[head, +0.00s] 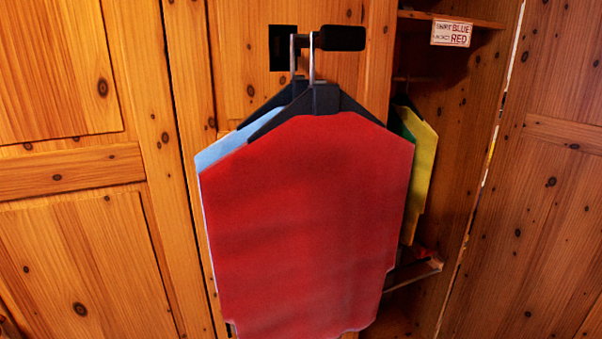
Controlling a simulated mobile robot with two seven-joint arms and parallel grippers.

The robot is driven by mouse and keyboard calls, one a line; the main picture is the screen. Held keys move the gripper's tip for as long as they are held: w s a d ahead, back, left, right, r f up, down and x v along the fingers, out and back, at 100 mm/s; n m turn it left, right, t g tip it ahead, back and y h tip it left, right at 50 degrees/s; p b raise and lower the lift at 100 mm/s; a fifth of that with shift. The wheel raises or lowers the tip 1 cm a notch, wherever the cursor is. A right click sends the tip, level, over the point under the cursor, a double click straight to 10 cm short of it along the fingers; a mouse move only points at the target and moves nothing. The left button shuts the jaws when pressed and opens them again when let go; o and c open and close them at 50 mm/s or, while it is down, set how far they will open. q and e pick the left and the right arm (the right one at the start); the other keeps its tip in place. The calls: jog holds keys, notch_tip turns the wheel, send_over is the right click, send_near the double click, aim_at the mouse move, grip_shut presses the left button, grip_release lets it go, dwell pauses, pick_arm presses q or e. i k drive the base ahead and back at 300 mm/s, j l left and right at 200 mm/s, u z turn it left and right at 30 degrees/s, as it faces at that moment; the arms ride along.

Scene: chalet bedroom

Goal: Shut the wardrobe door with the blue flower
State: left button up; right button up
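The wooden wardrobe fills the view. A tall compartment (462,130) stands open right of centre. A wooden panel (560,90) borders it on the right; I cannot tell for sure whether this is an open door. Panelled wood (60,60) on the left looks closed. No blue flower shows on any visible surface. A red garment (305,220) and a light blue one (222,148) behind it hang on dark hangers from a black peg (342,38) in front of the wardrobe. They hide the wood behind them and part of the opening. Neither gripper is in view.
Inside the compartment hang yellow (421,165) and green garments, partly hidden. A shelf board (415,272) is low down. A white label (451,33) with the words BLUE and RED is at the top shelf. The floor is not visible.

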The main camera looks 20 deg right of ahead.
aim_at(531, 267)
jog(key=l+u, duration=0.1)
jog(key=l, duration=0.5)
jog(key=k+l, duration=0.15)
jog(key=l, duration=0.45)
jog(key=k+l+u, duration=0.15)
jog(key=l, duration=0.45)
jog(key=k+l+u, duration=0.2)
jog(key=l, duration=0.35)
jog(key=k+l+u, duration=0.2)
jog(key=k+l, duration=0.2)
jog(key=l, duration=0.15)
jog(key=k+l+u, duration=0.15)
jog(key=k+l, duration=0.2)
jog(key=k+l+u, duration=0.1)
jog(key=l, duration=0.25)
jog(key=k+l+u, duration=0.1)
jog(key=l, duration=0.2)
jog(key=k+l+u, duration=0.1)
jog(key=l, duration=0.25)
jog(key=l+u, duration=0.25)
jog(key=l, duration=0.65)
jog(key=l+u, duration=0.15)
jog(key=l, duration=0.7)
jog(key=l+u, duration=0.15)
jog(key=l, duration=0.7)
jog(key=k, duration=0.05)
